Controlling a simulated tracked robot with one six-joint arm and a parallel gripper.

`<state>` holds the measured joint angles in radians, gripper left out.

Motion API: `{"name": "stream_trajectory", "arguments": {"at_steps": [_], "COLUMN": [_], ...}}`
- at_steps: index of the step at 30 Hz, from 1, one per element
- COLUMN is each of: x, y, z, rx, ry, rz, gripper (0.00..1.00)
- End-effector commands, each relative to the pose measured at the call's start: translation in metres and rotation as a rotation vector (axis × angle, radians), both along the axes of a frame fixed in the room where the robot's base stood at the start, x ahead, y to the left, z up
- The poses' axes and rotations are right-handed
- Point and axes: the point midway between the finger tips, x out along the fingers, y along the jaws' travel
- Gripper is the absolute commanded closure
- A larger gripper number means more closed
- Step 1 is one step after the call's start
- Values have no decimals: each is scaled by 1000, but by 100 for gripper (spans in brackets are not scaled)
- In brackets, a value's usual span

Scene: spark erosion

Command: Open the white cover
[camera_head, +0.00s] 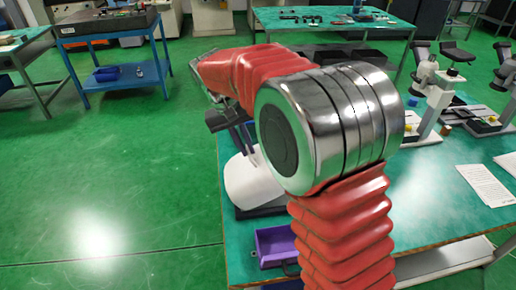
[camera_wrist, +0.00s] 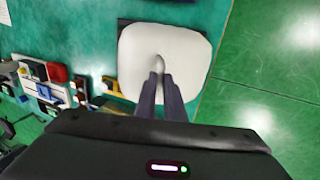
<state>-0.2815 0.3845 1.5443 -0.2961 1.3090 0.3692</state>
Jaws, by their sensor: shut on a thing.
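The white cover (camera_wrist: 185,52) is a rounded square lid with a small knob (camera_wrist: 158,62) in its middle, seen in the wrist view. It lies over a dark base on the green table. My gripper (camera_wrist: 160,78) reaches in from the bottom of that view, and its dark fingers are shut on the knob. In the head view the white cover (camera_head: 250,182) shows left of my arm and looks tilted. My red and silver arm hides its right side.
A purple tray (camera_head: 274,246) sits near the table's left edge. Microscope-like instruments (camera_head: 440,100) and papers (camera_head: 486,185) are on the right of the table. Several small parts (camera_wrist: 45,85) lie left of the cover in the wrist view. Open green floor (camera_head: 110,180) is left.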

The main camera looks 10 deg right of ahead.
Motion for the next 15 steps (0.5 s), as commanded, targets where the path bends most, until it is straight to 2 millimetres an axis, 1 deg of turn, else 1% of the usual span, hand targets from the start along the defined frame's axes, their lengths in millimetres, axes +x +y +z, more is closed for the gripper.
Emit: {"name": "stream_trajectory", "arguments": {"at_steps": [1,8,15], "x": [0,0,0], "y": [10,45,83], "z": [1,3,1], "rx": [-32,-190,-343], "ry": [1,1,1], "rz": [6,5,3], "gripper": [100,100,100]}}
